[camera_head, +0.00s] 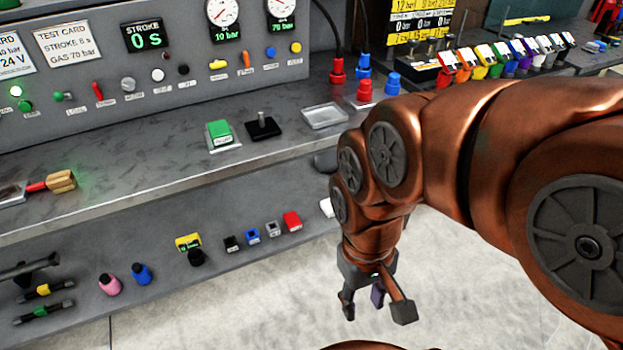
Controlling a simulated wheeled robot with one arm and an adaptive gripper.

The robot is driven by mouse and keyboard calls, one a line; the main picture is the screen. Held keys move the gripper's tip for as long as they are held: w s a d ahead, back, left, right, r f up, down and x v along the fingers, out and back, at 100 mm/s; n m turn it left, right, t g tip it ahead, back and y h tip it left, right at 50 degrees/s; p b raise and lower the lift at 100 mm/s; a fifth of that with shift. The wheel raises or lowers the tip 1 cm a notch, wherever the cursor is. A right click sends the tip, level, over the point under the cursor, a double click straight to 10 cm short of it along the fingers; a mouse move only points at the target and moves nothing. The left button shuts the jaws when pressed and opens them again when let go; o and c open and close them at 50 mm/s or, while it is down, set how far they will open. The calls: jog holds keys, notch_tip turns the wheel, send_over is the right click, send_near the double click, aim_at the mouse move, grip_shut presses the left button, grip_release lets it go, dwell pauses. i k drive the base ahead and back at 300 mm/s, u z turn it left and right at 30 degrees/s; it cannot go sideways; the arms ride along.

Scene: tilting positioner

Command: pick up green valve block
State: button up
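The green valve block (219,132) sits on a small light plate on the grey bench top, left of a black base with an upright pin. My gripper (375,308) hangs at the end of my copper-coloured arm, right of and lower in the picture than the green block, over the pale floor in front of the bench. The gripper is well apart from the block.
The black pin base (263,126) and a clear tray (325,116) stand right of the block. A control panel (150,60) rises behind. A lower shelf (160,262) holds several small coloured blocks and bottles. A wooden-headed brush (62,181) lies at left.

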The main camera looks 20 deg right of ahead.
aim_at(221, 134)
jog(key=z, duration=0.05)
jog(key=k, duration=1.3)
jog(key=u, duration=1.15)
jog(key=i, duration=0.7)
jog(key=u, duration=0.75)
jog(key=i, duration=0.95)
jog(key=z, duration=0.5)
jog(key=i, duration=0.8)
jog(key=z, duration=1.35)
jog(key=i, duration=0.4)
jog(key=z, duration=0.3)
